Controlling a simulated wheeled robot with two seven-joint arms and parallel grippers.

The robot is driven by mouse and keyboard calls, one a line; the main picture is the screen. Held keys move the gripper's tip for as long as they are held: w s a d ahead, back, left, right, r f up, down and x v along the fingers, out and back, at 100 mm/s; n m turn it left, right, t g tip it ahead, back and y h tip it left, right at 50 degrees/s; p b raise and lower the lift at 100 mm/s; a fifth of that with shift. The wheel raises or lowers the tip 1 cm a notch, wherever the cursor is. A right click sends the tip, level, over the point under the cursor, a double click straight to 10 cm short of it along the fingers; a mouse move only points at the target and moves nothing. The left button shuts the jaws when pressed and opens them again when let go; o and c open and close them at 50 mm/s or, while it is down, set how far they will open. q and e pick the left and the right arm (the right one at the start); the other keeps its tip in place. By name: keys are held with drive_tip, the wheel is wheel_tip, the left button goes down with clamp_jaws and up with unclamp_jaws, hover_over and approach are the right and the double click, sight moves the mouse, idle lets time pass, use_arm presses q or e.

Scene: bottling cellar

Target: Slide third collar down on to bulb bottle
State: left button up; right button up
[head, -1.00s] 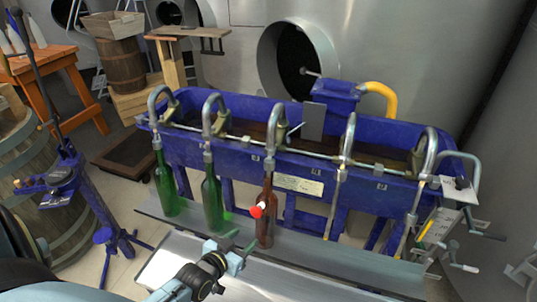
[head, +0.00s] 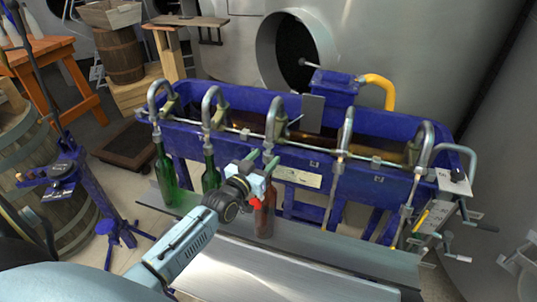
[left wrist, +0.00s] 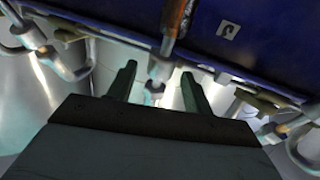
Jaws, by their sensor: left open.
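The third spout (head: 270,122) comes down over a brown bottle (head: 265,218) that stands upright on the metal shelf. A red bulb (head: 256,204) sits at the bottle's side, partly hidden by my gripper. My left gripper (head: 262,160) is open, with its two green fingers at the lower end of the third spout. In the left wrist view the metal collar (left wrist: 158,70) shows between the open fingertips (left wrist: 160,88), with a visible gap to each finger. The bottle's neck is mostly hidden behind the gripper in the head view. My right gripper is out of view.
Green bottles (head: 166,180) and (head: 211,172) stand under the first two spouts. The blue filling trough (head: 390,190) runs behind the row, with more spouts to the right. The metal shelf (head: 330,252) is clear to the right of the brown bottle.

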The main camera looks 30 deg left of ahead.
use_arm(q)
drive_tip(key=shift+w, duration=1.45)
drive_tip(key=c, duration=0.6)
drive_tip(key=shift+f, duration=0.15)
drive_tip(key=shift+c, duration=0.2)
